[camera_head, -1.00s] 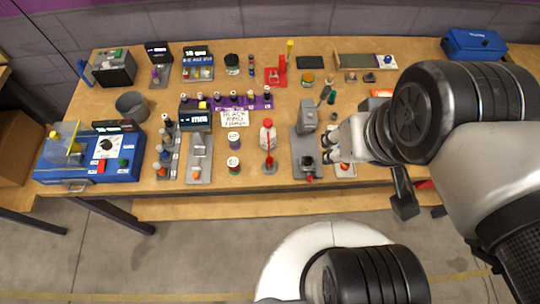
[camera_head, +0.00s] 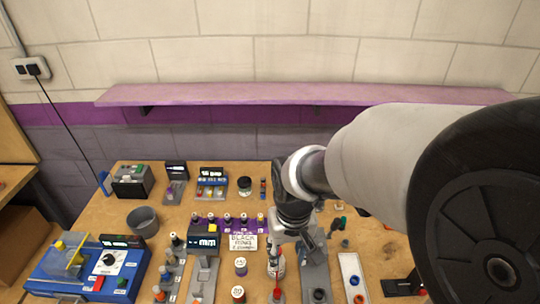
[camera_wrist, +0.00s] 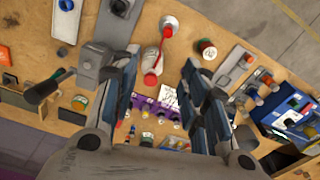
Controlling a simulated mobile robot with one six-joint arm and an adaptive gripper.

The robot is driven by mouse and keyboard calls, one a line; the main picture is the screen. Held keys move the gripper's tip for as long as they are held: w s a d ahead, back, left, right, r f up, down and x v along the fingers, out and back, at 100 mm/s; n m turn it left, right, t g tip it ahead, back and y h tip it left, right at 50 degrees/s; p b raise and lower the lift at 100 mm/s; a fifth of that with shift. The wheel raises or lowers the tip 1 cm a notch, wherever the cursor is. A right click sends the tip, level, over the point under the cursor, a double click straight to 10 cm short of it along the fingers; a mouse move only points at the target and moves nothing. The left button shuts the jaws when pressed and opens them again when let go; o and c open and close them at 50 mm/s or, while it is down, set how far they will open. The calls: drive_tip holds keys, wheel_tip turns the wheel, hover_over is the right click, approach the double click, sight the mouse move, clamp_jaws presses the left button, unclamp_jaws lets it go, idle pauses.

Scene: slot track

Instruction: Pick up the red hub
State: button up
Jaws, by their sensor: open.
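My gripper (camera_wrist: 160,100) is open and empty, its two dark-blue pads apart, hanging above the bench; it also shows in the head view (camera_head: 284,232). No part is plainly marked as the red hub. A small orange-red round part (camera_head: 354,281) sits on a white slotted plate (camera_head: 349,264), right of my gripper. Red also shows on a rod standing on a round base (camera_wrist: 169,26), and on a bottle cap (camera_wrist: 150,79) seen between my fingers. I cannot tell which is the hub.
A grey fixture (camera_wrist: 113,20) stands beside the bottle. A purple rack (camera_head: 212,222) with several bottles lies behind. A blue machine (camera_head: 92,272) is at the left.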

wheel_tip(320, 180, down, 5)
drive_tip(key=w+a, duration=0.1)
drive_tip(key=a, duration=0.1)
drive_tip(key=b, duration=0.4)
hover_over(277, 291)
drive_tip(key=shift+g, duration=0.4)
drive_tip(key=f, duration=1)
drive_tip(key=shift+w+a+f, duration=0.1)
drive_tip(key=shift+w+f, duration=0.2)
drive_tip(key=shift+w, duration=0.1)
drive_tip(key=shift+s+f+b, duration=0.2)
drive_tip(key=shift+f+b, duration=0.45)
drive_tip(key=shift+f, duration=0.95)
drive_tip(key=shift+s+f+b, duration=0.15)
drive_tip(key=shift+f+b, duration=0.45)
drive_tip(key=shift+f, duration=0.95)
drive_tip(key=shift+r, duration=0.1)
drive_tip(key=shift+c, duration=0.3)
clamp_jaws()
